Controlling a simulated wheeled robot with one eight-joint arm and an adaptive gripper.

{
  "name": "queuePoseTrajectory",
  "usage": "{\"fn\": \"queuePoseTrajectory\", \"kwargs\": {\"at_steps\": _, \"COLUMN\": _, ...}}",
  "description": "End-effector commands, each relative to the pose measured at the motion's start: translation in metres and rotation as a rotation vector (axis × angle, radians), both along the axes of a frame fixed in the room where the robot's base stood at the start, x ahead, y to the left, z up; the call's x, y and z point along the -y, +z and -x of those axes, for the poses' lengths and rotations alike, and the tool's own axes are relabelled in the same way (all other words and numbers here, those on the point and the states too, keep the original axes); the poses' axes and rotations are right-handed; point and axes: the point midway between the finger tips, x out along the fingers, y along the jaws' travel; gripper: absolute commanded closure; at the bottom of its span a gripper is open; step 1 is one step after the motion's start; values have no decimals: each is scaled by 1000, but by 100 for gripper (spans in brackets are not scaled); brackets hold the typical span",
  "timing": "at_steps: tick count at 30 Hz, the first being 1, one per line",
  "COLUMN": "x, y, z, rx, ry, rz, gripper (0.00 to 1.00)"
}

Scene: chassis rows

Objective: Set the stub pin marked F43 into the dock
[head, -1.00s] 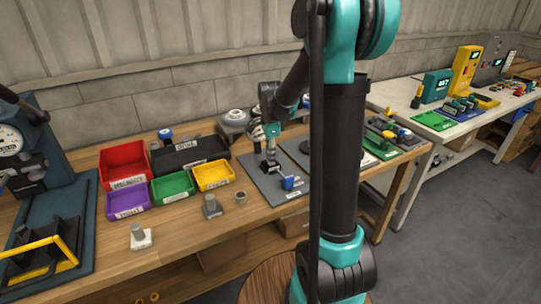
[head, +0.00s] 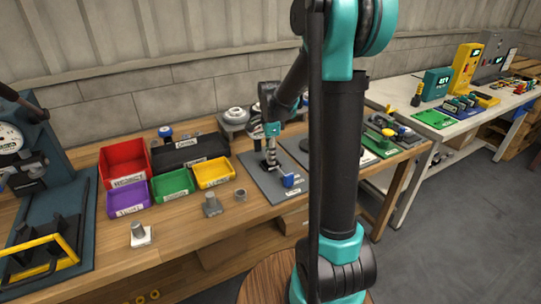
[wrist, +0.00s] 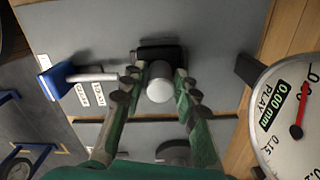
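A pale round stub pin (wrist: 160,88) is between the fingers of my gripper (wrist: 157,82) in the wrist view. Both fingertips lie close against its sides. Its marking cannot be read. A dark block (wrist: 158,52) on a grey plate (wrist: 210,45) is just beyond the pin, and I cannot tell whether the pin is seated in it. In the head view my gripper (head: 271,142) points down above the grey plate (head: 262,181), at a small dark fixture (head: 270,166). A blue-ended part (wrist: 55,83) lies left of the pin in the wrist view.
A dial gauge (wrist: 295,115) stands close at the wrist view's right. Red (head: 122,160), purple (head: 127,198), green (head: 172,184) and yellow (head: 213,174) bins stand left of the plate. Two grey pins (head: 211,204) (head: 139,235) stand on the bench before them.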

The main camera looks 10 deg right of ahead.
Motion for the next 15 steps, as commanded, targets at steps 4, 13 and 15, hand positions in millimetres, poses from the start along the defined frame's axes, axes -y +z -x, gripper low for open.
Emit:
{"fn": "queuePoseTrajectory", "kwargs": {"at_steps": 4, "x": 0, "y": 0, "z": 0, "rx": 0, "ry": 0, "rz": 0, "gripper": 52}}
{"fn": "queuePoseTrajectory", "kwargs": {"at_steps": 13, "x": 0, "y": 1, "z": 0, "rx": 0, "ry": 0, "rz": 0, "gripper": 52}}
{"fn": "queuePoseTrajectory", "kwargs": {"at_steps": 15, "x": 0, "y": 6, "z": 0, "rx": 0, "ry": 0, "rz": 0, "gripper": 52}}
